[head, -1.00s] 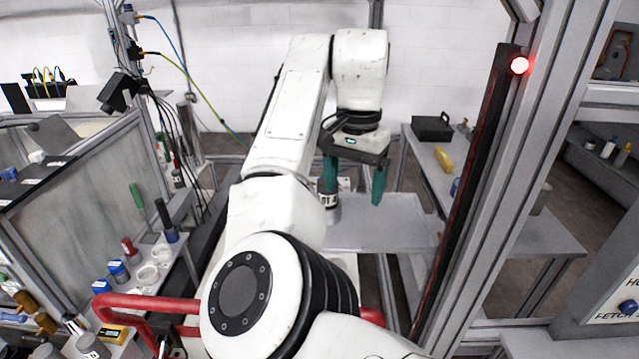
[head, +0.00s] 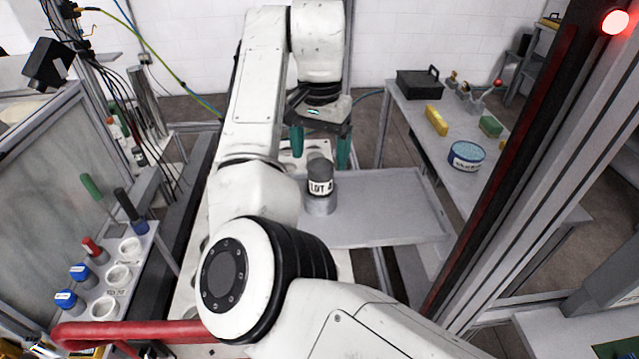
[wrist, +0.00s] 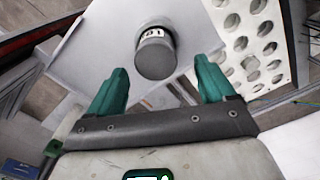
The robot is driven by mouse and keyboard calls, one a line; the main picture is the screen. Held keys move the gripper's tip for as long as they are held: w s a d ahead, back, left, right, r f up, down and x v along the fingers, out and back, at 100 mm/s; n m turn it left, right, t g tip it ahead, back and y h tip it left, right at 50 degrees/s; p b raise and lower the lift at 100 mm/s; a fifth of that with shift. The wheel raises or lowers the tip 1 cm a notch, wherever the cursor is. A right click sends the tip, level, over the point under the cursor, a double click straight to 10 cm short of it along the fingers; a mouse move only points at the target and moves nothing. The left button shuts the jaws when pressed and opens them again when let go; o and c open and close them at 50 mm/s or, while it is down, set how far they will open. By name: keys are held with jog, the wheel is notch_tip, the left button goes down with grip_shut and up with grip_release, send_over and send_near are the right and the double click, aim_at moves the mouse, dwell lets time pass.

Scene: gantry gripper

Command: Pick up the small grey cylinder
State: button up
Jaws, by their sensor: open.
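The small grey cylinder (head: 320,177) has a dark grey top and a white label band with black lettering. It stands upright on a wider light grey round base at the left part of the grey tray table (head: 400,222). My gripper (head: 322,165) has two green fingers, wide apart, with nothing between them. It is behind the cylinder in the head view. In the wrist view the cylinder (wrist: 156,52) lies beyond the fingertips of my gripper (wrist: 160,75), roughly centred between them and apart from both.
A white plate with holes (wrist: 250,40) lies right of the cylinder in the wrist view. A side bench on the right holds a black box (head: 418,84), a yellow block (head: 436,120) and a blue round tin (head: 466,156). A frame post (head: 515,165) stands at right.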

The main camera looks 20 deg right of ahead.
aim_at(321, 165)
jog(key=shift+s+f, duration=0.1)
jog(key=shift+f, duration=0.45)
jog(key=shift+s+f+p, duration=0.15)
jog(key=shift+f+p, duration=0.2)
jog(key=shift+f, duration=0.75)
jog(key=shift+s+f+p, duration=0.1)
jog(key=shift+f+p, duration=0.25)
jog(key=shift+f, duration=0.7)
jog(key=c, duration=1.5)
